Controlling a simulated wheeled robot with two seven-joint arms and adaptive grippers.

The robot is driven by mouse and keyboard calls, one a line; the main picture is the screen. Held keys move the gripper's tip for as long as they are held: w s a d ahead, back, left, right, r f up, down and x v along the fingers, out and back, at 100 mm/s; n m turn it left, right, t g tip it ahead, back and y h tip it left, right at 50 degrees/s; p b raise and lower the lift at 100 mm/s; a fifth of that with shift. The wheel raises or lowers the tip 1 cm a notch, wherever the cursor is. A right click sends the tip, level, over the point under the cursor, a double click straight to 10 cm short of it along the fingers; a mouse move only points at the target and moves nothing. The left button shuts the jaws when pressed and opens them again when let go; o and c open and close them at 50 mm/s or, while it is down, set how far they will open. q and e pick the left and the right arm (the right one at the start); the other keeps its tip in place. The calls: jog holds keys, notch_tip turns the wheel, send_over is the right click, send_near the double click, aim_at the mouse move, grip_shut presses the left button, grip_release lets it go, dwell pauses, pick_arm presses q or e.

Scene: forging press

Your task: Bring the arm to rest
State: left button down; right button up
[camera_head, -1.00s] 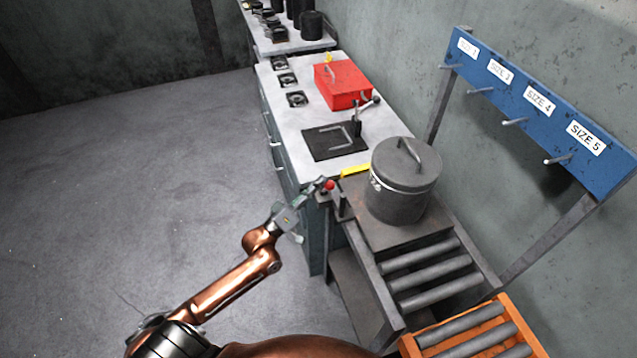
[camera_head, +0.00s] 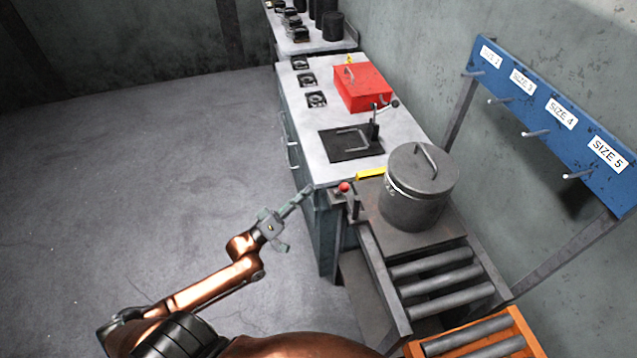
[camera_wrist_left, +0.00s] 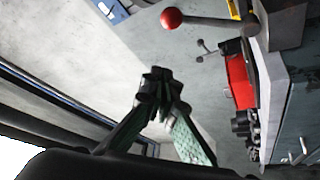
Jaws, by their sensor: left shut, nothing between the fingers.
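My left arm comes in from the lower left in the head view, copper-coloured. Its gripper (camera_head: 302,195) is shut and empty, held in the air left of the roller stand and beside the front edge of the white bench. In the left wrist view the gripper's fingers (camera_wrist_left: 160,88) meet with nothing between them. A lever with a red knob (camera_head: 344,187) stands just right of the fingertips, apart from them in the head view. The red knob also shows in the left wrist view (camera_wrist_left: 172,18). My right gripper is not in view.
A grey lidded pot (camera_head: 420,185) stands on the roller stand (camera_head: 430,268). The white bench (camera_head: 302,135) holds a red box (camera_head: 362,88) and a black plate with a handle (camera_head: 350,145). A blue peg rack (camera_head: 548,115) stands at right. The floor at left is clear.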

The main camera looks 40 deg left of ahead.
pick_arm(q)
jog(key=shift+s+a+f, duration=0.1)
jog(key=shift+s+a, duration=0.05)
jog(key=shift+s, duration=0.35)
jog(key=shift+f, duration=0.1)
